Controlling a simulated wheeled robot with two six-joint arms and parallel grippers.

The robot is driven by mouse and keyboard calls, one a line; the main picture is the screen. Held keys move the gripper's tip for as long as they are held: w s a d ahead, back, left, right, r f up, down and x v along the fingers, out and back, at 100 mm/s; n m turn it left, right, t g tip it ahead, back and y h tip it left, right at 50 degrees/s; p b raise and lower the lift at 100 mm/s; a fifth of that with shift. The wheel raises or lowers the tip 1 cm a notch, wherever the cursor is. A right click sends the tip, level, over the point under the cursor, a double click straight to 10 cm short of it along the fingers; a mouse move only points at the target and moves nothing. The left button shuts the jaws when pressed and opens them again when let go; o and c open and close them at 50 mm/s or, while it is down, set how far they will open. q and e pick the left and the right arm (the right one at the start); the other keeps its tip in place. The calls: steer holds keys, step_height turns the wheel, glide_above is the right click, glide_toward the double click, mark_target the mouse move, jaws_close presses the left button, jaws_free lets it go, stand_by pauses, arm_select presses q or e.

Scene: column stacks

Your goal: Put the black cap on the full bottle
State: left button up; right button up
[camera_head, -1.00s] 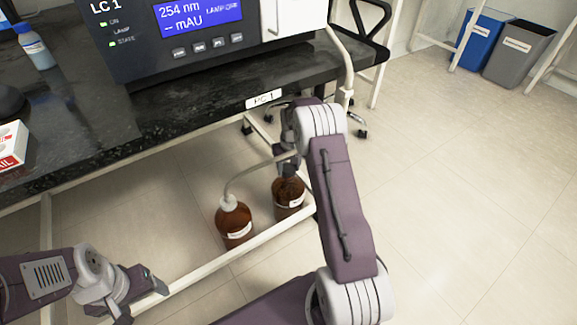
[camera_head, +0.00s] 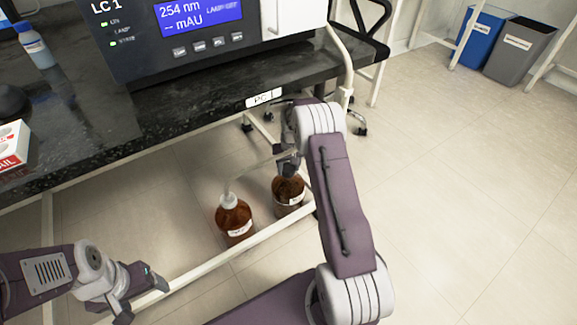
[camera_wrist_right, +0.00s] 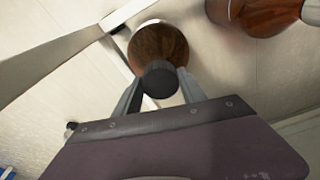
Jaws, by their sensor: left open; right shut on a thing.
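Two brown bottles stand side by side under the bench. The left bottle (camera_head: 235,222) has a white cap (camera_head: 229,200). The right bottle (camera_head: 289,193) stands under my right gripper (camera_head: 288,166), and it also shows in the wrist view (camera_wrist_right: 158,42). My right gripper is shut on the black cap (camera_wrist_right: 159,80), which lies in front of this bottle in the wrist view. I cannot tell whether the cap touches the bottle's neck. The neck is hidden by the cap and gripper. My left gripper (camera_head: 143,298) is open and empty at lower left, apart from the bottles.
A white rail (camera_head: 245,248) runs in front of the bottles. The dark bench top (camera_head: 100,120) with the LC instrument (camera_head: 215,48) is above and behind them.

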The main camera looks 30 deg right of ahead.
steer(key=o, duration=1.5)
steer(key=shift+r, duration=0.1)
